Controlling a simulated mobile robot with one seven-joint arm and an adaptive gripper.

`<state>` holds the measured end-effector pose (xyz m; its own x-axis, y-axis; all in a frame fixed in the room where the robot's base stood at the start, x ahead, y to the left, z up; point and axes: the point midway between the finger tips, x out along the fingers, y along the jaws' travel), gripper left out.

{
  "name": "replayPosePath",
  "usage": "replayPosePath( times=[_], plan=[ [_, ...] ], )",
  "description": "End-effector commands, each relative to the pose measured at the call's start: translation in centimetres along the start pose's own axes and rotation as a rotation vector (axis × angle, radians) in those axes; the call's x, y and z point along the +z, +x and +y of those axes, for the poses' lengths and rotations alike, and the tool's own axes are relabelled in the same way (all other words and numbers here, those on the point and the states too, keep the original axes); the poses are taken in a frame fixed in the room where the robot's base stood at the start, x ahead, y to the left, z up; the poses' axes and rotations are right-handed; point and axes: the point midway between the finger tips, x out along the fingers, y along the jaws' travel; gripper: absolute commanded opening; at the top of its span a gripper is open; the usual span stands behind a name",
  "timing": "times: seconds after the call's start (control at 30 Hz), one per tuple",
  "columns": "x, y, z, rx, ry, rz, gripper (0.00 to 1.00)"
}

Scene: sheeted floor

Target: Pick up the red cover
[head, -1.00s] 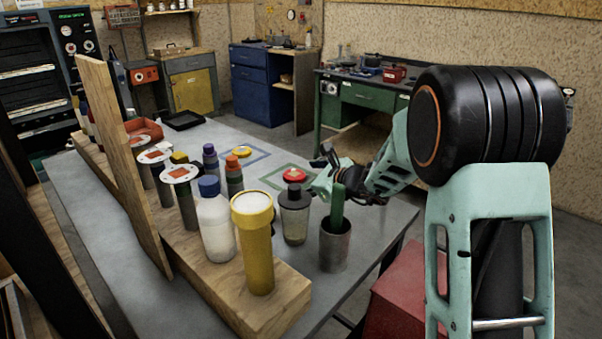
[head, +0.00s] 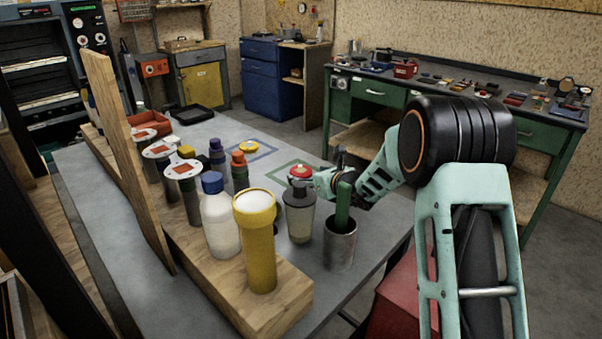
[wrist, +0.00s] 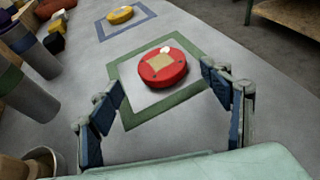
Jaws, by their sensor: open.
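The red cover (wrist: 163,68) is a round red disc with a tan square patch and a small white spot on top. It lies inside a green square outline (wrist: 192,97) on the grey table. In the head view the red cover (head: 300,171) shows behind a dark-capped bottle, partly hidden. My gripper (wrist: 165,100) is open in the wrist view, with its blue-padded fingers spread left and right on the near side of the cover, not touching it. In the head view my gripper (head: 330,178) is at the cover's right, partly hidden by the grey cup and its green item.
A yellow cover (head: 247,146) lies in a blue outline farther back. A wooden block (head: 262,297) holds a yellow tube (head: 259,240) and a white bottle (head: 218,222). A dark-capped bottle (head: 300,216) and grey cup (head: 339,247) stand close before my gripper. A wooden panel (head: 120,150) rises at left.

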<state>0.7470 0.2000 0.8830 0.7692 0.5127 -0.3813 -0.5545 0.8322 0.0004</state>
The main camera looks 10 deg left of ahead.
Motion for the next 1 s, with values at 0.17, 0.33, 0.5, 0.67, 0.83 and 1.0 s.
replayPosePath(
  times=[0.17,0.33,0.5,0.67,0.83,1.0],
  plan=[
    [0.3,2.4,-0.2,0.002,0.0,0.001,0.72],
    [0.4,3.5,-0.2,0.0,0.0,0.001,0.72],
    [0.4,3.6,-0.2,0.0,0.0,0.002,0.72],
    [0.4,3.5,-0.3,0.0,-0.001,0.001,0.61],
    [0.4,3.5,-0.3,0.0,-0.001,0.001,0.42],
    [0.4,3.5,-0.3,0.0,-0.001,0.001,0.23]
  ],
)
